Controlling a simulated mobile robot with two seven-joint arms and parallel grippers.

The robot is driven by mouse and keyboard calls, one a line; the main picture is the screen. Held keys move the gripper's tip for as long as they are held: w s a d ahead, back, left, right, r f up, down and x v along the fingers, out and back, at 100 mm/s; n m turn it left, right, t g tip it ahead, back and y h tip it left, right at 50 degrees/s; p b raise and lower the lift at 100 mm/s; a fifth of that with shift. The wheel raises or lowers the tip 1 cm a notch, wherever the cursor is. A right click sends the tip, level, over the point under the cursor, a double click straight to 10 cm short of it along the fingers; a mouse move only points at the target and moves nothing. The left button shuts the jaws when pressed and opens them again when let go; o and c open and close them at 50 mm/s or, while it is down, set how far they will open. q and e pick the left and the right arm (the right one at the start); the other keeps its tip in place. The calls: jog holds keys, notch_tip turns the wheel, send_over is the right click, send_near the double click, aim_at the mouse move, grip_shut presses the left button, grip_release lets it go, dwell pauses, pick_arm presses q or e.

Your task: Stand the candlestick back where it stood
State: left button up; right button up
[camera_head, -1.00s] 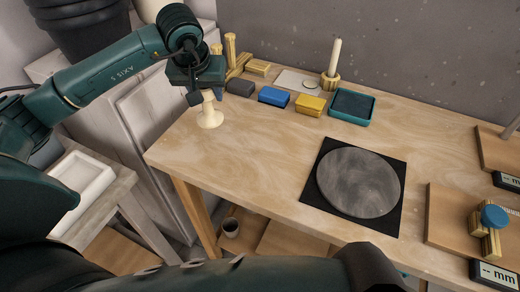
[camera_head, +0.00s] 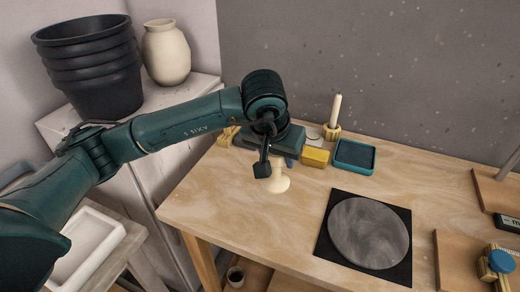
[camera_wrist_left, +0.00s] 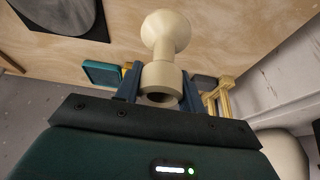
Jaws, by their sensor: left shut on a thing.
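The cream candlestick (camera_head: 279,184) is upright, with its flared base down, above or on the wooden table; I cannot tell whether the base touches. My left gripper (camera_head: 268,164) is shut on its upper end. In the left wrist view, the blue fingers of the gripper (camera_wrist_left: 162,86) lie on both sides of the candlestick's (camera_wrist_left: 167,38) hollow socket, and the base points away from me. A pale tile (camera_head: 314,133) at the back of the table is partly hidden behind my arm. My right gripper is not in view.
A white candle (camera_head: 335,110) in a wooden holder, a yellow block (camera_head: 316,157) and a teal tray (camera_head: 355,155) stand at the back of the table (camera_head: 225,212). A grey disc on a black mat (camera_head: 340,258) lies right of the candlestick. The front left table is clear.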

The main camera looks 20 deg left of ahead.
aim_at(276, 179)
pick_arm(q)
jog(key=shift+f+b, duration=0.3)
jog(key=shift+f, duration=0.35)
notch_tip(276, 179, down, 5)
jog(key=shift+r+b, duration=0.2)
jog(key=shift+b, duration=0.8)
jog(key=shift+f, duration=0.55)
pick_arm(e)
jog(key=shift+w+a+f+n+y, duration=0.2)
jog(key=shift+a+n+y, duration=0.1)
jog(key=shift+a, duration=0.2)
pick_arm(q)
jog(key=shift+b, duration=0.35)
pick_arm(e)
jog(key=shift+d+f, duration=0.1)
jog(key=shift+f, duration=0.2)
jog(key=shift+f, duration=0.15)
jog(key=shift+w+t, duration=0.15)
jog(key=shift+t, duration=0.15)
